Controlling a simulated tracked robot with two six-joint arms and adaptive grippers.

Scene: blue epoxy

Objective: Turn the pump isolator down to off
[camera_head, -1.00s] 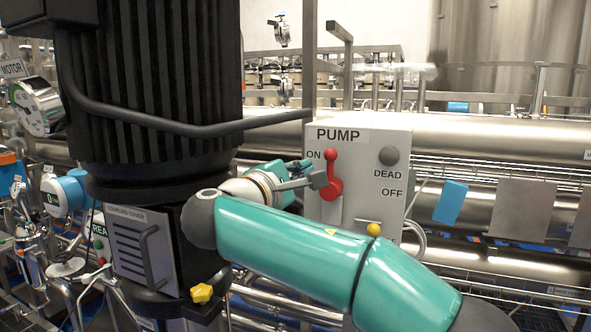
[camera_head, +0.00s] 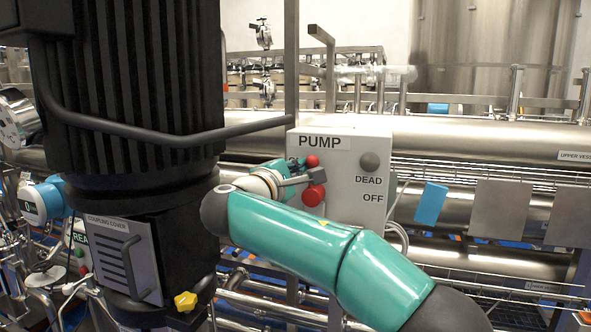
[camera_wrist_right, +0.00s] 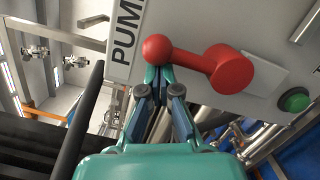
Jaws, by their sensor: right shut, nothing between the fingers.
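The pump isolator is a red lever with a ball end (camera_head: 312,161) and a round hub (camera_head: 313,197) on a pale grey box (camera_head: 345,200) labelled PUMP. The ball stands above the hub, so the lever points up. My right gripper (camera_head: 318,175) is shut and empty, and in the head view it crosses in front of the lever between ball and hub. In the right wrist view the closed fingertips (camera_wrist_right: 158,72) are right beside the red ball (camera_wrist_right: 157,49), which partly hides them. I cannot tell whether they touch. My left gripper is not in view.
A black motor (camera_head: 125,80) with a coupling cover (camera_head: 125,258) stands close on the left. A green button (camera_wrist_right: 294,100) shows in the right wrist view. Steel pipes run behind.

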